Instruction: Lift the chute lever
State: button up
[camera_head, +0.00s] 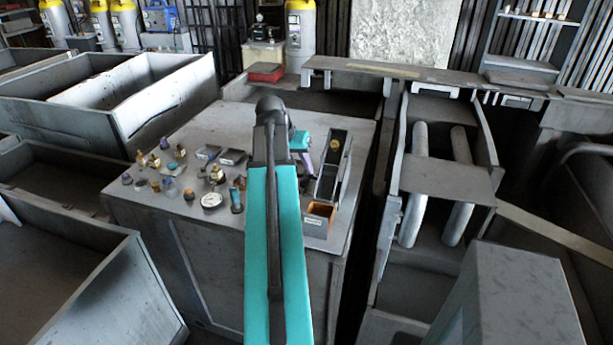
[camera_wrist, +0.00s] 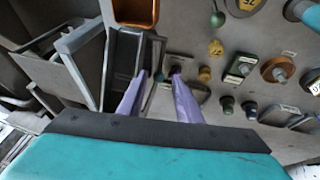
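The dark, narrow chute (camera_head: 334,165) stands tilted on the right part of the grey bench top, with an orange-brown open box (camera_head: 320,212) at its near end. In the wrist view the chute (camera_wrist: 122,62) lies left of centre and the box (camera_wrist: 136,10) at the top. A small dark teal knob (camera_wrist: 158,77) beside the chute may be its lever; I cannot tell for sure. My gripper (camera_wrist: 160,75) has its two purple fingers apart, with the knob showing between their tips. I cannot tell whether they touch it. In the head view my gripper (camera_head: 306,155) is left of the chute, partly hidden by my arm.
The bench top (camera_head: 195,118) also carries several knobs and fittings and a round gauge (camera_head: 212,200), left of my arm. A red box (camera_head: 266,72) lies behind. A metal frame with pipes (camera_head: 462,180) stands to the right, and open grey bins (camera_head: 110,95) to the left.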

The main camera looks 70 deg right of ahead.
aim_at(309, 179)
jog(key=shift+p+x, duration=0.8)
jog(key=shift+x, duration=2.55)
grip_shut()
